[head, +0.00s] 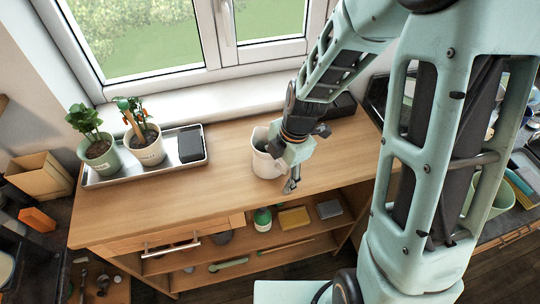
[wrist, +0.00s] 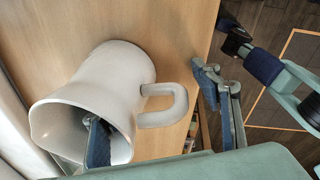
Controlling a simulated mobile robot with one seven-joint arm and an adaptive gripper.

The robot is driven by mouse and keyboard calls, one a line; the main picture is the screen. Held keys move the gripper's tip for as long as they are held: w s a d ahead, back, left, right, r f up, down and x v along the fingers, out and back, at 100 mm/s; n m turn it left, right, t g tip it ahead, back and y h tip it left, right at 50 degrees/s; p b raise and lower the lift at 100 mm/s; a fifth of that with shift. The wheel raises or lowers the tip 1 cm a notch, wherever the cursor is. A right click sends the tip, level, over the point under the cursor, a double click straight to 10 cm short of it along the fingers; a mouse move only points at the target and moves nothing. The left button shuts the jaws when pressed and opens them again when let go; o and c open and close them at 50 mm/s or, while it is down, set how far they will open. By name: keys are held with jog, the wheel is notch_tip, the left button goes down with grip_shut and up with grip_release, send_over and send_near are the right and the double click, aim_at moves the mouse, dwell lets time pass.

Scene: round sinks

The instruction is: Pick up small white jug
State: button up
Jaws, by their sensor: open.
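The small white jug (head: 264,163) stands on the wooden counter (head: 200,190), below the window. In the wrist view the jug (wrist: 125,75) shows its open mouth at lower left and its handle at right. My gripper (head: 283,170) is at the jug's right side, pointing down. In the wrist view my gripper (wrist: 155,100) is open. One finger reaches into the jug's mouth and the other is outside, beyond the handle, with the wall and handle between them. Contact with the jug cannot be told, and the inner fingertip is partly hidden.
A metal tray (head: 110,180) with two potted plants and a dark block is at the counter's left. The window (head: 190,40) and sill are behind. Shelves with several items (head: 293,217) lie below. The counter between tray and jug is clear.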

jog(key=shift+f, duration=0.1)
grip_shut()
dwell(0.4)
dwell(0.5)
